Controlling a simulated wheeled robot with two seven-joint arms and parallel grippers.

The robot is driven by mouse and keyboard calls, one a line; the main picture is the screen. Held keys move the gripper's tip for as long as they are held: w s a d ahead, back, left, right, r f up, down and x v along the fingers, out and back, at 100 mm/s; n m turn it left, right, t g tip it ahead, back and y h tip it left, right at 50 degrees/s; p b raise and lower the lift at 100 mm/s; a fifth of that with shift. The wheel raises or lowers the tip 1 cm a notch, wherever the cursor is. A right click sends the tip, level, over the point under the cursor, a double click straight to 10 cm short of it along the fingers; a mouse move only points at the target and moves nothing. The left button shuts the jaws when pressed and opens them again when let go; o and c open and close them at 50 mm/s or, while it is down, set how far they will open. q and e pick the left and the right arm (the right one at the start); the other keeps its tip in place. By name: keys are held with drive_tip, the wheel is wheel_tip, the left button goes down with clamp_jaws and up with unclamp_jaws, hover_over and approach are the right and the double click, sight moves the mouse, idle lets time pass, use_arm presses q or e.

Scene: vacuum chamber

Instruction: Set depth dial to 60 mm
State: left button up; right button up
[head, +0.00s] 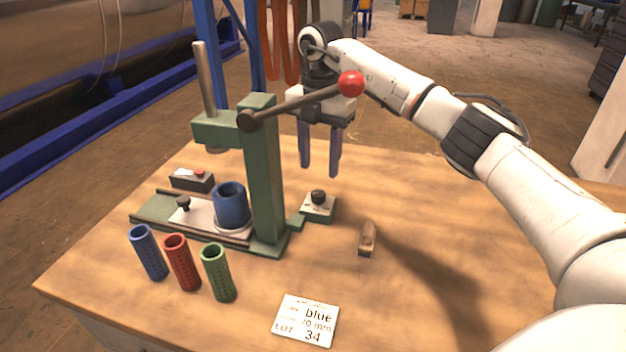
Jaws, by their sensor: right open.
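The depth dial appears to be the black knob (318,196) on a small pale-topped green box (318,209), on the table right of the green press (262,180). Its scale marks are too small to read. My right gripper (320,172) points down above and just behind the dial, its two dark fingers apart and empty. It does not appear to touch the knob. The card (306,321) at the table front reads "blue", what looks like "70 mm", and "34". My left gripper is out of view.
The press lever with its red ball (351,84) crosses in front of my right wrist. A blue cup (231,203) stands on the press base. Blue (148,252), red (181,262) and green (217,272) perforated tubes stand at front left. A small wooden-looking block (367,239) lies right of the press.

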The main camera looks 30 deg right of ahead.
sight(319, 193)
wheel_tip(319, 193, down, 6)
drive_tip(key=shift+f, duration=0.1)
drive_tip(key=shift+f+p, duration=0.3)
drive_tip(key=shift+f, duration=0.3)
drive_tip(key=shift+w, duration=0.1)
drive_tip(key=c, duration=1)
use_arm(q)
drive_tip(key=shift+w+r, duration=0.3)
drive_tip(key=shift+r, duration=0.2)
use_arm(e)
drive_tip(key=shift+c, duration=0.2)
